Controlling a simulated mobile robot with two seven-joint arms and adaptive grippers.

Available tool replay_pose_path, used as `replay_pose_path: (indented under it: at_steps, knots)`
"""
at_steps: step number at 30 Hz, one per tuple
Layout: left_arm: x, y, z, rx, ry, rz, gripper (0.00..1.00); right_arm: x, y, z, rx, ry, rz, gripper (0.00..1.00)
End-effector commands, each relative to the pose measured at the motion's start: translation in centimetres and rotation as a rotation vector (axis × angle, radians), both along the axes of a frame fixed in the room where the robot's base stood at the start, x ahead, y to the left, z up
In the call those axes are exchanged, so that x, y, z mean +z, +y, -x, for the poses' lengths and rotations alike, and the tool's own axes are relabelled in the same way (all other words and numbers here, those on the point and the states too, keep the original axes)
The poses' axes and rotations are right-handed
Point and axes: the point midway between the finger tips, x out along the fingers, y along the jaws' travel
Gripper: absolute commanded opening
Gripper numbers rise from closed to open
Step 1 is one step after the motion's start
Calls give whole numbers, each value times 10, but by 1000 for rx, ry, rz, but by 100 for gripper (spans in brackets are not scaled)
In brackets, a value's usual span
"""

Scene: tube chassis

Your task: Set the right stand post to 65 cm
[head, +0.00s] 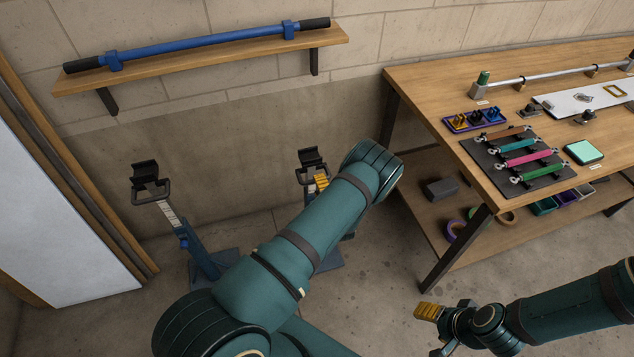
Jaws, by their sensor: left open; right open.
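The right stand (312,160) has a black U-shaped cradle on top. Most of its post is hidden behind my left arm, so its scale and height cannot be read. Yellow finger pads of my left gripper (322,183) show just below the cradle, beside the post. The gripper is open, mostly hidden by the arm, and contact with the post cannot be told. The left stand (146,174) stands apart, with a pale marked scale on its post and a blue sleeve and base. My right gripper (430,312) is open and empty above the floor at the lower right.
A wall shelf (200,66) holds a long blue bar (200,45) behind the stands. A wooden workbench (430,85) with coloured tools and a lower shelf stands at right. A white panel (60,200) is at left. Floor between bench and stands is clear.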

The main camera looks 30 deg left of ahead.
Motion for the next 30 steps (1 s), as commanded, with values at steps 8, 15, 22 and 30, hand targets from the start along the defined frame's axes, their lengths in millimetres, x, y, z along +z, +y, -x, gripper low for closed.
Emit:
replay_pose_path:
  at_steps: [8,15,22,30]
  knots:
    - [-7,23,-19,0,0,0,46,-7,0,-1,-1,-4,0,58]
    - [-7,26,-22,1,2,0,46,-7,0,-2,-1,-4,0,58]
    - [-7,26,-22,1,2,0,13,-7,0,-2,-1,-4,0,58]
    - [-9,26,-20,1,2,1,0,-7,0,-2,-1,-4,0,58]
